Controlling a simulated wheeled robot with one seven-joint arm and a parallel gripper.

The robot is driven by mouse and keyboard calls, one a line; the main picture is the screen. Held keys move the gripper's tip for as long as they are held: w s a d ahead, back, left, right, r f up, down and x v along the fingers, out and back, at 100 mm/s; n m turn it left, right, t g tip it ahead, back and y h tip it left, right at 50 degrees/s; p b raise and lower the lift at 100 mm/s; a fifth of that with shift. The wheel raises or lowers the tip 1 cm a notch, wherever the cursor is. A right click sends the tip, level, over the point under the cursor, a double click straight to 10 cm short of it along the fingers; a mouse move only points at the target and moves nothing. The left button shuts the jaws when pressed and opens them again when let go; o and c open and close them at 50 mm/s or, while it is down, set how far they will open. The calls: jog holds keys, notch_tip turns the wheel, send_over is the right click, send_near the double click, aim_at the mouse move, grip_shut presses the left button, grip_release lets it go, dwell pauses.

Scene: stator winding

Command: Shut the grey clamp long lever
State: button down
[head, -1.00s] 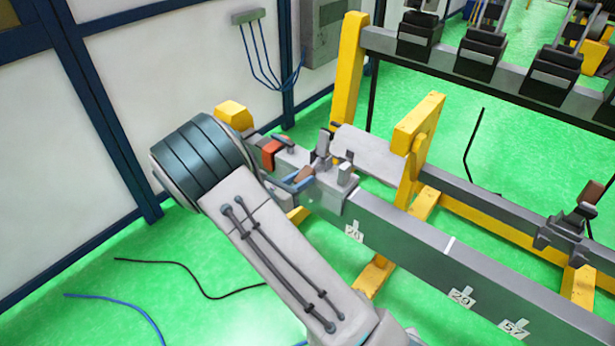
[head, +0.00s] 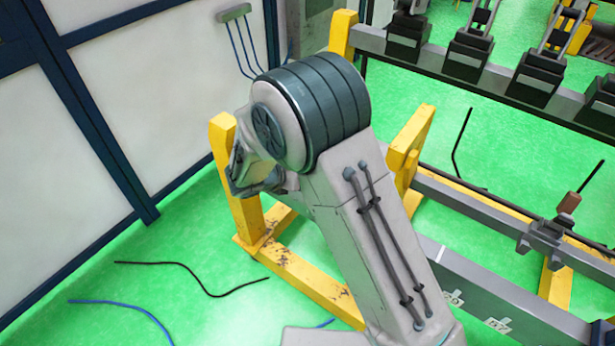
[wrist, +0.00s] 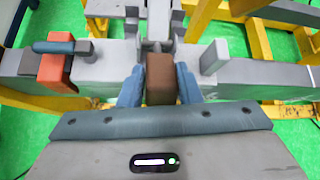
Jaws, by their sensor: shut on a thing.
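In the wrist view, my gripper (wrist: 160,88) is shut on a brown block-shaped grip (wrist: 160,79), with one blue finger on each side of it. The grip is at the near end of the grey clamp (wrist: 157,47), whose grey parts show just beyond it on the grey beam. How far the lever is swung cannot be told from here. In the head view my arm covers the clamp and my fingertips.
Left of my gripper in the wrist view is an orange block (wrist: 56,72) with a blue-handled lever (wrist: 62,47). A grey upright block (wrist: 214,56) stands close on the right. Yellow frame legs (head: 240,185) and another clamp (head: 548,228) show in the head view.

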jog(key=shift+w+d+r, duration=0.25)
jog(key=shift+w+r, duration=0.2)
jog(key=shift+r, duration=0.15)
jog(key=shift+w+d+r, duration=0.25)
jog(key=shift+w+r, duration=0.2)
jog(key=shift+r, duration=0.15)
jog(key=shift+w+d+r, duration=0.4)
jog(key=shift+w+d, duration=0.1)
jog(key=shift+w, duration=0.05)
jog(key=c, duration=1.6)
grip_release()
jog(key=shift+w+d+f, duration=0.1)
jog(key=shift+w, duration=0.05)
jog(key=o, duration=0.5)
jog(key=shift+a, duration=0.25)
jog(key=shift+s, duration=0.2)
jog(key=shift+s+a+r, duration=0.2)
jog(key=shift+a+r, duration=0.05)
jog(key=b+v, duration=0.2)
jog(key=v, duration=1.1)
jog(key=shift+s+f, duration=0.1)
